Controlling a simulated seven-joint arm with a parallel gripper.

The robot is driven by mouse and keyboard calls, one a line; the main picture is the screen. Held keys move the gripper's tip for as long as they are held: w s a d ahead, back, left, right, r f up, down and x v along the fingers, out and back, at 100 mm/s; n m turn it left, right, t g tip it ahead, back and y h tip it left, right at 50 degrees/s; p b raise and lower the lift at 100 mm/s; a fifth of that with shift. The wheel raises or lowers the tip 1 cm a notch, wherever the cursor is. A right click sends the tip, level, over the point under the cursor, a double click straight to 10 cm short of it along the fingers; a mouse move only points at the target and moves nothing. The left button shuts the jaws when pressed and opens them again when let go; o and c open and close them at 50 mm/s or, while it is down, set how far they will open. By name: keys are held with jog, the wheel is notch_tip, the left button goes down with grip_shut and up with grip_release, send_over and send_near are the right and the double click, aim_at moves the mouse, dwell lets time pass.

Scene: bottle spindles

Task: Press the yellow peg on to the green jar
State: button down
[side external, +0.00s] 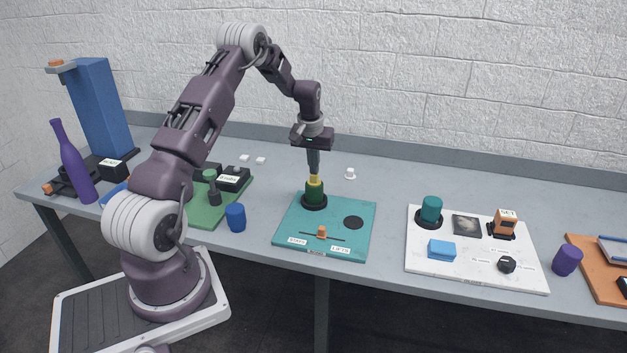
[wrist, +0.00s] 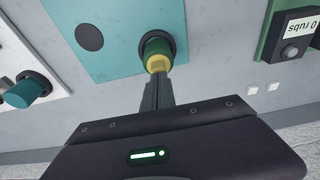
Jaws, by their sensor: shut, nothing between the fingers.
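The green jar (side external: 314,196) stands upright in a dark round base on the teal board (side external: 290,222). The yellow peg (side external: 315,181) sits on top of the jar, upright and in line with it. My gripper (side external: 314,171) is shut and points straight down, its fingertips right above the peg and seemingly touching its top. In the wrist view the yellow peg (wrist: 157,64) shows at the fingertips (wrist: 157,78), with the green jar (wrist: 156,44) behind it. The fingers hide part of the peg's top, so the exact contact cannot be told.
The teal board also has a dark round spot (side external: 354,222) and an orange slider (side external: 322,232). A green board (side external: 206,216) with a dark box lies left, a blue cup (side external: 235,217) between. A white board (side external: 470,272) with several items lies right. Bare table separates the boards.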

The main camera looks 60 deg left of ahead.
dwell(0.4)
notch_tip(320, 180, up, 7)
dwell(0.8)
jog(key=s+d+r+m+t, duration=0.15)
jog(key=s+d+r, duration=0.25)
jog(key=d+r, duration=0.6)
jog(key=s+d+r+m+t, duration=0.1)
jog(key=s+d+r+m, duration=0.25)
jog(key=d+r, duration=0.65)
jog(key=s+d+f+m, duration=0.1)
jog(key=s+d+m, duration=0.1)
jog(key=s+d, duration=0.5)
jog(key=s+d+f+m+t+h, duration=0.1)
jog(key=s+d+m, duration=0.1)
jog(key=s+d, duration=0.6)
jog(key=s, duration=0.6)
jog(key=shift+s+d+f+h, duration=0.2)
jog(key=shift+s+f+h, duration=0.1)
jog(key=shift+f, duration=0.1)
